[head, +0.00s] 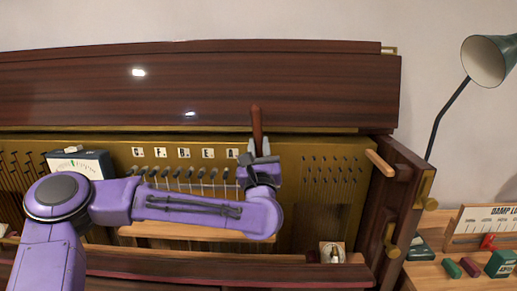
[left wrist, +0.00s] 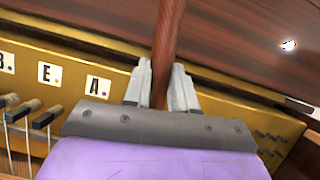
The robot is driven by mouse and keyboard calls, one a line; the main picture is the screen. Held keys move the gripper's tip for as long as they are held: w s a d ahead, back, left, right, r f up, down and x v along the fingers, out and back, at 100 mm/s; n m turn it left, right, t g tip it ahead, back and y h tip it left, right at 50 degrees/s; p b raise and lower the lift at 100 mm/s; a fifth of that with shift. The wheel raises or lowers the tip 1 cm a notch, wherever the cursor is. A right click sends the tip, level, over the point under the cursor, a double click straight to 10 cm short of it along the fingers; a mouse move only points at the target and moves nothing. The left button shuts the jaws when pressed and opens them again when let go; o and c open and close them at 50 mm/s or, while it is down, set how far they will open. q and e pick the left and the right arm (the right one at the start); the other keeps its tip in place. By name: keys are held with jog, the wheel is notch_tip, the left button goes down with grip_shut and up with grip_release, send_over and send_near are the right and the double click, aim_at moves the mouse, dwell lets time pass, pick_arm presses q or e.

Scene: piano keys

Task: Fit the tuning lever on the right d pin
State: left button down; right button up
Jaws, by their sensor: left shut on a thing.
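The tuning lever, with a reddish-brown wooden handle (head: 257,125), stands nearly upright in my left gripper (head: 262,160). In the left wrist view its handle (left wrist: 168,45) rises between the two grey fingers of that gripper (left wrist: 160,88), which are shut on it. The gripper is in front of the brass plate (head: 290,160), at the right end of a row of white letter cards (head: 183,153). The lever's lower end is hidden behind the gripper, so I cannot tell whether it touches a pin. I cannot single out the right d pin. My right gripper is out of view.
Small dark pins (head: 330,165) fill the plate's right part. Dark-headed parts (head: 190,173) line up below the cards. A meter (head: 85,162) stands left. The wooden lid (head: 200,85) overhangs behind. A lamp (head: 488,60) and coloured blocks (head: 500,263) are at the right.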

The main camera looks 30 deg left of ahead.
pick_arm(q)
jog(key=shift+c, duration=0.6)
grip_release()
jog(key=shift+s+f, duration=0.1)
jog(key=shift+s, duration=0.05)
jog(key=s+d+b, duration=0.4)
jog(key=s+b, duration=0.1)
jog(key=s, duration=0.3)
jog(key=shift+b, duration=0.35)
